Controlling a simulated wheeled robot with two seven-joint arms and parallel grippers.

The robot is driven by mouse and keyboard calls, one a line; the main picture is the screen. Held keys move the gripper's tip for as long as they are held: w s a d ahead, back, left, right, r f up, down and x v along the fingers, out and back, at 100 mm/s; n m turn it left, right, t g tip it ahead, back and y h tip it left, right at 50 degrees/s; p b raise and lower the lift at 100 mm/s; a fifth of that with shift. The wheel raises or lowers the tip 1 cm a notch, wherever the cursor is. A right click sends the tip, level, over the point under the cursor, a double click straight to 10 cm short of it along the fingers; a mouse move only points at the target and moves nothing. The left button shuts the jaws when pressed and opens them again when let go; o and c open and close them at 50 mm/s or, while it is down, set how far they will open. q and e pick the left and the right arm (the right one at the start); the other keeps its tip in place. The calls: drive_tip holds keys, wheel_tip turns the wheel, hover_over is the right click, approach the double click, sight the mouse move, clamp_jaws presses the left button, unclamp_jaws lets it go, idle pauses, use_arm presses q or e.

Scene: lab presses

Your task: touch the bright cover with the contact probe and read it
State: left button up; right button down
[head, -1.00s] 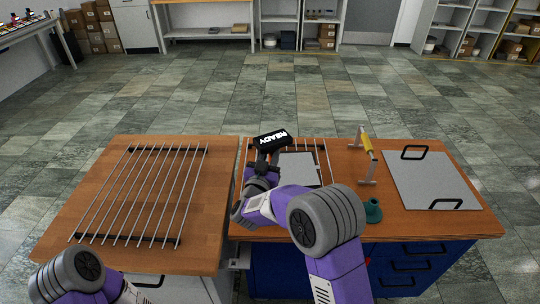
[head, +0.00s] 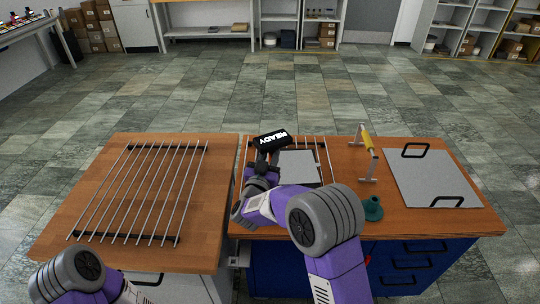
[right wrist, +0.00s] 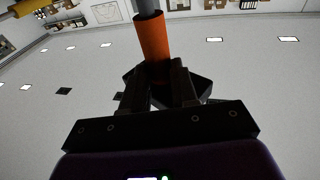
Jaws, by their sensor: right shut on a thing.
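My right gripper (head: 262,166) is over the left part of the right-hand bench. It is shut on the contact probe, a black unit whose display (head: 272,140) reads READY. The right wrist view shows the probe's orange grip (right wrist: 154,48) and grey shaft (right wrist: 149,7) between the fingers of my right gripper (right wrist: 160,85). A small pale plate (head: 298,167) lies on a rack beside the gripper. A larger pale grey plate (head: 435,179) with two black handles lies at the right. I cannot tell which is the bright cover, nor any probe contact. My left gripper is out of view.
A bare wire rack (head: 142,193) lies on the left bench (head: 88,177). Bare wood separates these things. A narrow gap divides the benches.

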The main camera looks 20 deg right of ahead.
sight(270, 144)
drive_tip(key=shift+f, duration=0.15)
idle(0.7)
wheel_tip(270, 144, up, 8)
drive_tip(key=p, duration=0.5)
drive_tip(key=shift+p, duration=0.3)
idle(0.9)
